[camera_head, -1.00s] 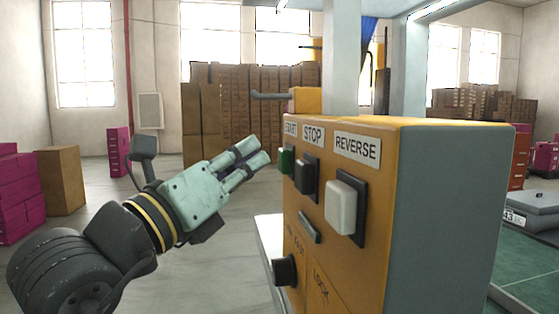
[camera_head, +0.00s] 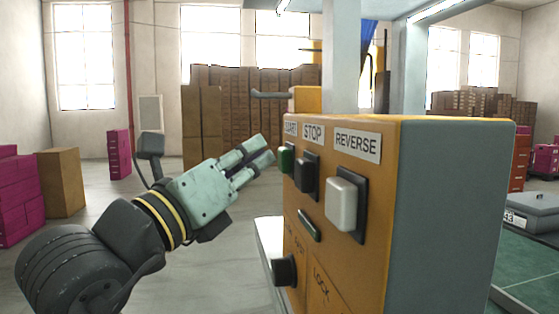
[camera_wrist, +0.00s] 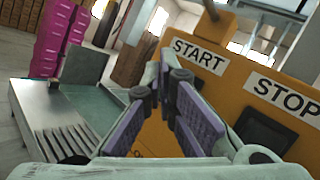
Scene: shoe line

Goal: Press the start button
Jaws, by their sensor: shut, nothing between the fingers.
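The green start button (camera_head: 286,160) is on the left of the orange control box's front face (camera_head: 330,262), under the START label (camera_head: 290,129). The START label also shows in the wrist view (camera_wrist: 200,56), where my fingers hide the button. My gripper (camera_head: 264,150) is shut and empty, left of the start button. A small gap shows between its fingertips and the button in the head view.
The dark stop button (camera_head: 305,175) and white reverse button (camera_head: 343,205) sit right of the start button. A grey handle (camera_head: 270,95) juts left above.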

